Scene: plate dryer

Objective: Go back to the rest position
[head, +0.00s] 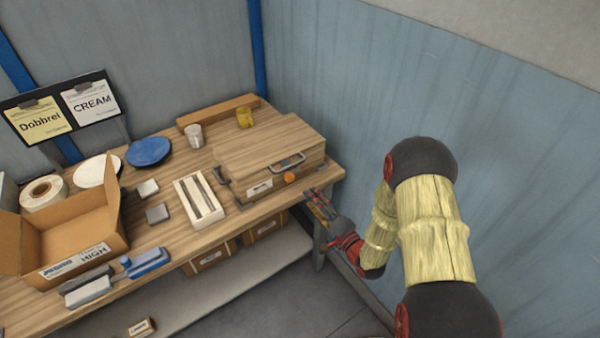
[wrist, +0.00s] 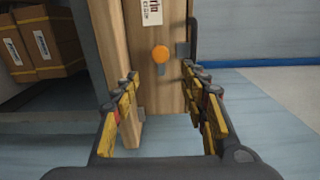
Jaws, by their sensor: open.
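My gripper (head: 322,205) is in front of the right end of the workbench in the head view, close to the wooden plate dryer box (head: 270,155). In the wrist view my gripper (wrist: 163,100) is open, with nothing between its fingers. The dryer box (wrist: 165,75) shows beyond the fingertips, with its orange knob (wrist: 160,54) and a label on its front. The box's lid looks closed in the head view, with a metal handle (head: 289,161) on it. I cannot tell whether a fingertip touches the bench edge.
Cartons (head: 210,257) sit below. A blue wall (head: 440,110) stands behind my arm.

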